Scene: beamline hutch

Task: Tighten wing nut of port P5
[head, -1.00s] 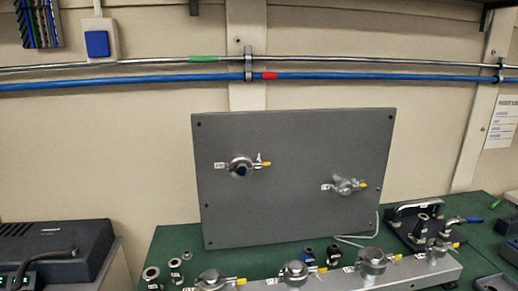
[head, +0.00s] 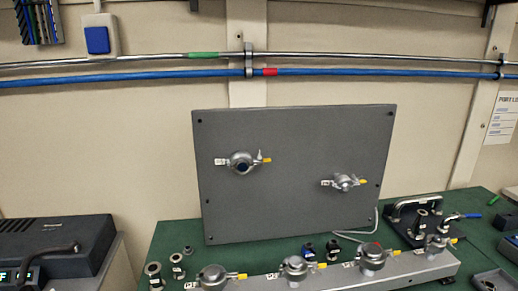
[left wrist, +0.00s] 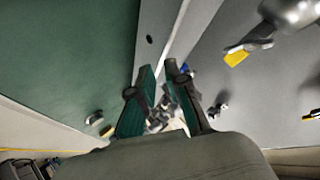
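In the head view a grey upright panel (head: 290,210) carries two clamped ports, one at upper left (head: 243,162) and one at right (head: 344,183), each with a yellow-tipped wing nut. Several more clamped ports, such as this one (head: 297,268), sit along a grey rail (head: 410,273) in front. The port labels are too small to read, so I cannot tell which is P5. In the left wrist view my left gripper (left wrist: 158,66) is open, its fingertips apart with nothing seen held between them. A yellow wing-nut tip (left wrist: 237,55) lies to their right, apart from them. My right gripper is not in view.
Loose fittings (head: 154,270) lie on the green bench (head: 195,233) left of the panel. A dark fixture with a handle (head: 413,215) stands at right. A black device (head: 55,245) is at far left. Blue and metal pipes (head: 130,80) cross the wall behind.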

